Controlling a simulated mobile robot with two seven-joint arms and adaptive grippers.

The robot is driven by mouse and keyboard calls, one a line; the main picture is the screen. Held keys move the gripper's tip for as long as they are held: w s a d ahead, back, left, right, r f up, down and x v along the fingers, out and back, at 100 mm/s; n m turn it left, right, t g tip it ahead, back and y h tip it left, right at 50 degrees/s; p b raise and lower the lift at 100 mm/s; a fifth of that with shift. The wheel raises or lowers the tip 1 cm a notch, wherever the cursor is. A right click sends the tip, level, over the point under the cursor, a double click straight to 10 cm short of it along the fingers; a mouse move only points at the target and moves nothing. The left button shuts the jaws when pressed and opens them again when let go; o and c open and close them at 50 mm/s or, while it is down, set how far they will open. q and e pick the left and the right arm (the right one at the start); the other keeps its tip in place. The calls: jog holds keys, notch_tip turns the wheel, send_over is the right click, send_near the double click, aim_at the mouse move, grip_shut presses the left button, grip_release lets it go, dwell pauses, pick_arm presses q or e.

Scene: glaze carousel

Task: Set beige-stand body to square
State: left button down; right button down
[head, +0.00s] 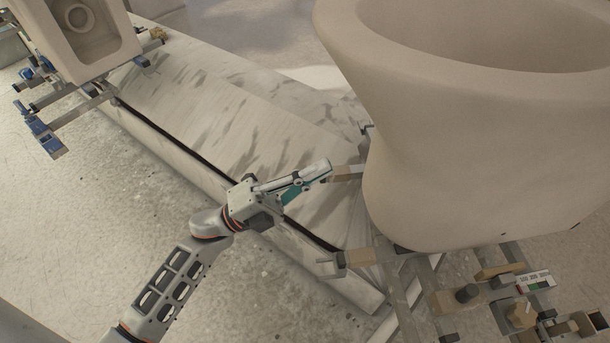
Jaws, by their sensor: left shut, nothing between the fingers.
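The beige-stand body (470,150) is a large, pale, bowl-like ceramic piece with a wide open rim, in the right half of the head view. It rests on a rail stand (398,285) with beige fittings; whether it sits square cannot be told. My left gripper (327,169) is shut and empty, just left of the body. Its tip is at the outer end of a beige-ended pad (347,173) that reaches to the body's side; whether they touch is unclear. A second beige pad (345,260) lies lower down. My right gripper is not in view.
Another ceramic body (112,52) sits on a stand with blue fittings (44,135) at top left. A long streaked pale platform (215,110) runs between the stands. A beige-knobbed clamp with a small gauge (535,280) is at lower right. Bare floor lies left.

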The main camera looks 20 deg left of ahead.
pick_arm(q)
jog(key=x, duration=0.8)
jog(key=shift+w+d, duration=0.2)
